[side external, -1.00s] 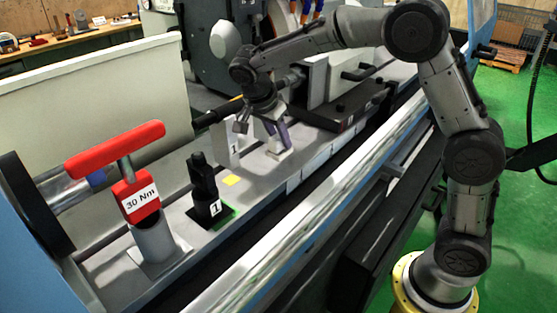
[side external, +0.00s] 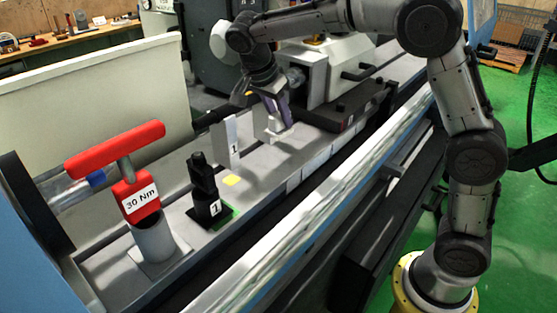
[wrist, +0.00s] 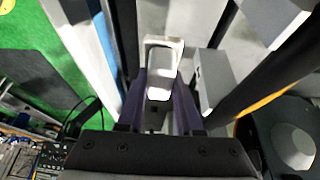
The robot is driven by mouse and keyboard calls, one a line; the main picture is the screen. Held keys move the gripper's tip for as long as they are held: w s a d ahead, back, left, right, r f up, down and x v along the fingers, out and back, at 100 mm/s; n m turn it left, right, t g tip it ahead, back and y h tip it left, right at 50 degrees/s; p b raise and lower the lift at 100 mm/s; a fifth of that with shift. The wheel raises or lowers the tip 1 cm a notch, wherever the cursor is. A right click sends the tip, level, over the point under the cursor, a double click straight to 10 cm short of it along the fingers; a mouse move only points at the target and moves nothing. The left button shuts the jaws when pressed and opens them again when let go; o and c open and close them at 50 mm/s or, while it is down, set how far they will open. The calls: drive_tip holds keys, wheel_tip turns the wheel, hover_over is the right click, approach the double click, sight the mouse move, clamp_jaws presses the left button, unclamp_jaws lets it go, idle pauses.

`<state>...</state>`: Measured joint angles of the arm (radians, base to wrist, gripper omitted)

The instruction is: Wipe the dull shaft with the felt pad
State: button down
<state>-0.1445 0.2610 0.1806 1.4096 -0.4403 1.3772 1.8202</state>
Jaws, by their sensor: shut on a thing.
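A white felt pad (side external: 281,132) is held at the tips of my gripper (side external: 276,108), whose purple fingers are shut on it. The wrist view shows the pad (wrist: 161,72) between the two fingers. The pad looks to be a little above the grey machine bed, by the white plates. A dark shaft (side external: 218,110) runs behind the plate marked 1, to the left of my gripper and apart from the pad. I cannot tell for sure that it is the dull shaft, and its right end is hidden.
The plate marked 1 (side external: 233,141) stands left of my gripper. A black fixture (side external: 203,182) on a green square and a red 30 Nm tool (side external: 136,190) in a grey holder stand further left. A white block (side external: 312,72) is close behind right. A bright rail (side external: 330,190) runs in front.

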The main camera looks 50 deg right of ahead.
sight(272, 116)
drive_tip(key=shift+s+d+r+n, duration=0.15)
drive_tip(key=shift+s+r+n, duration=0.2)
drive_tip(key=shift+n, duration=0.05)
drive_tip(key=shift+s+r+n+t, duration=0.25)
drive_tip(key=shift+n+t, duration=0.25)
drive_tip(key=shift+n, duration=0.2)
drive_tip(key=n, duration=0.1)
drive_tip(key=n+t, duration=0.1)
drive_tip(key=n, duration=0.1)
drive_tip(key=shift+s+a+n+t+y, duration=0.2)
drive_tip(key=shift+a+n+t+y, duration=0.1)
drive_tip(key=shift+n, duration=0.1)
drive_tip(key=n+t+y, duration=0.1)
drive_tip(key=n, duration=0.2)
drive_tip(key=a+n+y, duration=0.1)
drive_tip(key=n, duration=0.2)
drive_tip(key=shift+w+a+r+t, duration=0.1)
drive_tip(key=shift+a+r+t, duration=0.1)
drive_tip(key=shift+t, duration=0.2)
drive_tip(key=n, duration=0.1)
drive_tip(key=n+y, duration=0.1)
drive_tip(key=r+n, duration=0.1)
drive_tip(key=shift+w+a+n+t, duration=0.3)
drive_tip(key=shift+w+a, duration=0.1)
drive_tip(key=w+r+n+y, duration=0.1)
drive_tip(key=w+r+n, duration=0.1)
drive_tip(key=w+r, duration=1)
drive_tip(key=shift+a, duration=0.35)
